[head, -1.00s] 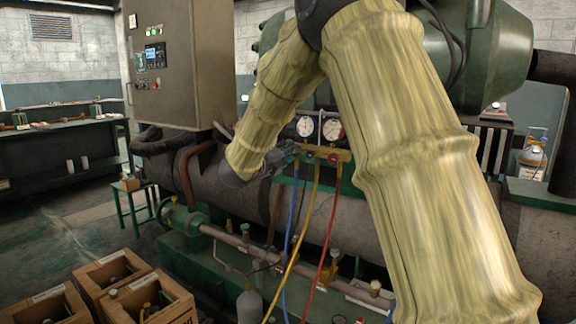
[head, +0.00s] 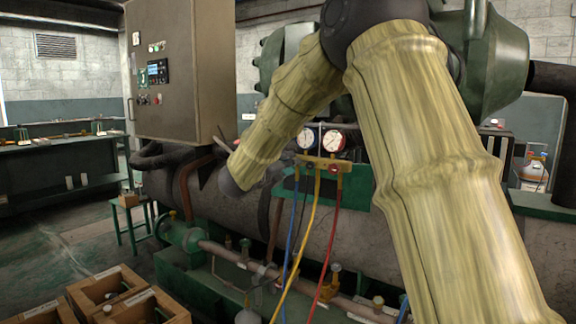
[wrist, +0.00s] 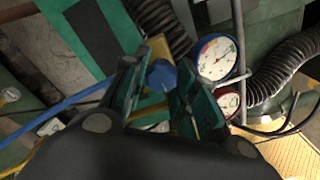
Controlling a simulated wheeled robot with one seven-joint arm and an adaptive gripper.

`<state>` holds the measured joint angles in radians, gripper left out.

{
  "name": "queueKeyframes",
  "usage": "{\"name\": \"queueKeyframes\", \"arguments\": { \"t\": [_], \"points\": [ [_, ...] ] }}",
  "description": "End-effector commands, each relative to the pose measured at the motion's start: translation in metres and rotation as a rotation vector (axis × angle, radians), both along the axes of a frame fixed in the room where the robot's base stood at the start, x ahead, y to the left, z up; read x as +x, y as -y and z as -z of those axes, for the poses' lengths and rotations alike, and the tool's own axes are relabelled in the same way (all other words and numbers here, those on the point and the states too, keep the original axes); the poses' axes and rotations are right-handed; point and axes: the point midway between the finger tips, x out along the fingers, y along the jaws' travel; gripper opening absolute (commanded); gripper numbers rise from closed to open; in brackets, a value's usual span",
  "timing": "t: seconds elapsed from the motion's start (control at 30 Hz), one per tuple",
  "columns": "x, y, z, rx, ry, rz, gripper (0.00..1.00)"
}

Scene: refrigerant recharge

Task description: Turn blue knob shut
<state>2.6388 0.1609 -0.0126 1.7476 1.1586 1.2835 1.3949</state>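The blue knob (wrist: 162,75) shows in the wrist view on the yellow manifold block (head: 326,164). My gripper (wrist: 160,92) has its two dark and green fingers apart, one on each side of the knob. The knob lies at the tips, close to both fingers; I cannot tell whether they touch it. In the head view my forearm reaches down to the left of the manifold, and the gripper and blue knob cannot be made out clearly. A blue-rimmed gauge (wrist: 216,57) and a red-rimmed gauge (wrist: 228,102) sit right of the fingers.
Blue (head: 294,225), yellow (head: 307,240) and red (head: 331,240) hoses hang below the manifold. A large dark cylinder lies behind. A grey control cabinet (head: 188,75) stands to the left. Wooden crates (head: 105,290) stand on the floor at lower left.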

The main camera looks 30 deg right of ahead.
Motion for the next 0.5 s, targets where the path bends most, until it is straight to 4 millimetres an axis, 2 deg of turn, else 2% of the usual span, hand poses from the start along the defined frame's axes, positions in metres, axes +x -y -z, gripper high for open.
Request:
{"name": "queueKeyframes", "arguments": {
  "t": [0.03,0.1,0.5],
  "points": [
    [-0.0001,0.0002,0.0015,0.001,-0.002,0.0,0.4],
    [0.0,0.0001,0.0011,0.0,-0.001,-0.001,0.49],
    [-0.0013,-0.0046,-0.0006,-0.001,0.0,-0.002,0.49]
  ]
}}
